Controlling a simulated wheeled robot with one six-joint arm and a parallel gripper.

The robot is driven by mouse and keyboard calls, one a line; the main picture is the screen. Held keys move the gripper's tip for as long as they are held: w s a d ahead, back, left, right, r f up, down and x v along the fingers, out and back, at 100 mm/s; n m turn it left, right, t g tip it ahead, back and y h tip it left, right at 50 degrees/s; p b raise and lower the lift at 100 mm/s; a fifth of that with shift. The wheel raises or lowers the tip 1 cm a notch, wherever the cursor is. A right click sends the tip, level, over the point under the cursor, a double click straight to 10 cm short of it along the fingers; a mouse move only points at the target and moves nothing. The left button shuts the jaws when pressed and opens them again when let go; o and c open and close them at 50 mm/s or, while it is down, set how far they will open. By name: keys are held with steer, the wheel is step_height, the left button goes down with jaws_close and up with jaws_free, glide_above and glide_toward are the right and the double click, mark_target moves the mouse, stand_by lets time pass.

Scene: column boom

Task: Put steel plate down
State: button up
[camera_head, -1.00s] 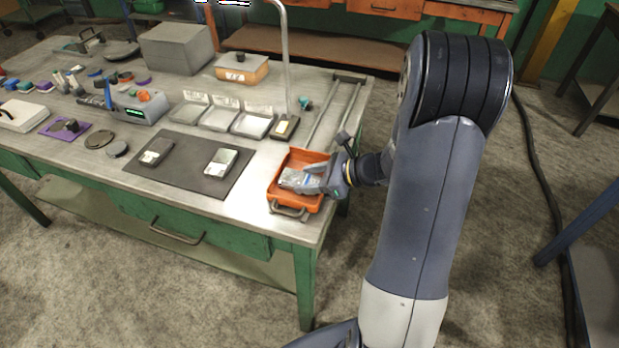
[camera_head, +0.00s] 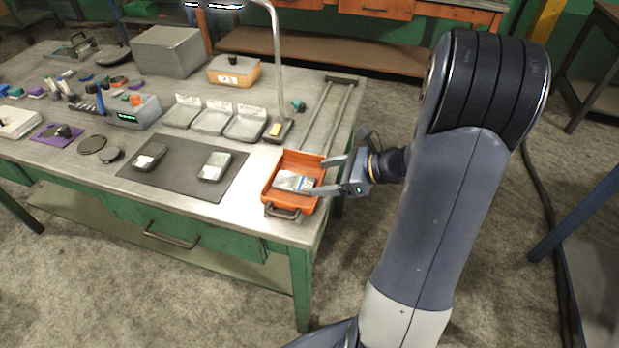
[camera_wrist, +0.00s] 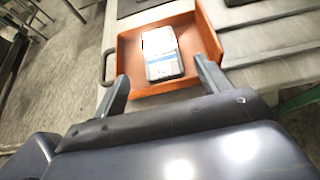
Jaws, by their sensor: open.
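The steel plate (camera_head: 294,182) is a small grey slab with a white and blue label. It lies inside the orange tray (camera_head: 268,196) at the right front corner of the workbench. In the wrist view the plate (camera_wrist: 162,53) lies flat on the tray's floor, and the orange tray wall (camera_wrist: 125,65) shows around it. My gripper (camera_head: 318,177) is open and empty. Its two fingers reach over the tray's right side, and in the wrist view the fingertips (camera_wrist: 160,73) are spread to either side of the plate's near end, apart from it.
A dark mat (camera_head: 190,183) with two small grey pieces lies left of the tray. Several shallow metal trays (camera_head: 212,122) stand behind it. A bent metal post (camera_head: 279,75) rises behind the orange tray, and a two-rail frame (camera_head: 330,115) lies at the bench's right edge.

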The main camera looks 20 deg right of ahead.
steer(key=v, duration=0.5)
steer(key=shift+s+d+r, duration=0.1)
steer(key=shift+d, duration=0.1)
